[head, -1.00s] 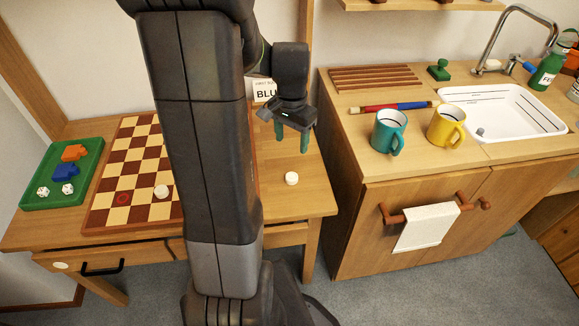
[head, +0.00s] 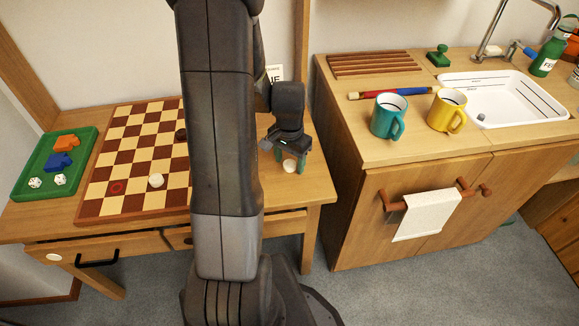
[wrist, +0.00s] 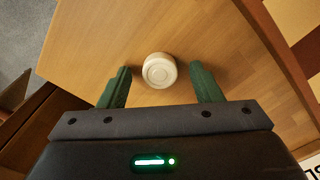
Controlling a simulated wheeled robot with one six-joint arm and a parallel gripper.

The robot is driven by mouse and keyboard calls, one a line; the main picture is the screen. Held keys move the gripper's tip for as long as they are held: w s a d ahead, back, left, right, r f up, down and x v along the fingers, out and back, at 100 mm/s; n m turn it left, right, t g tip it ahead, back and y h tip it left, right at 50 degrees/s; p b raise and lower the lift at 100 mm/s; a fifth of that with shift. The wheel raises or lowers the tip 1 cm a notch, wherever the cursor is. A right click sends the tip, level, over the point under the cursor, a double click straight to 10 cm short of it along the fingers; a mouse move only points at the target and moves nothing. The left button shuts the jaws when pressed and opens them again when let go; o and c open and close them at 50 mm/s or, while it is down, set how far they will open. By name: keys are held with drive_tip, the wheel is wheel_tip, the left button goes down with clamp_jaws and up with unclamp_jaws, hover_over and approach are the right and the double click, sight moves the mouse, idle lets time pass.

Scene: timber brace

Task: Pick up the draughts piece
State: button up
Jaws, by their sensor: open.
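A white draughts piece (head: 290,166) lies on the bare wood at the right side of the table, off the board. It also shows in the wrist view (wrist: 160,70), flat and round, between and just ahead of the two green fingertips. My gripper (head: 291,160) is open and above the piece, with one finger on each side. In the wrist view my gripper (wrist: 161,85) holds nothing, and gaps show between the piece and both fingers. Another white piece (head: 156,181) and a dark piece (head: 181,135) are on the checkered board (head: 130,155).
A green tray (head: 28,190) with dice and coloured blocks lies at the table's left. My arm hides part of the board. A counter (head: 400,155) with a teal mug (head: 385,118), a yellow mug (head: 446,112) and a sink (head: 500,98) stands to the right.

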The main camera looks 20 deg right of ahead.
drive_tip(key=c, duration=1.1)
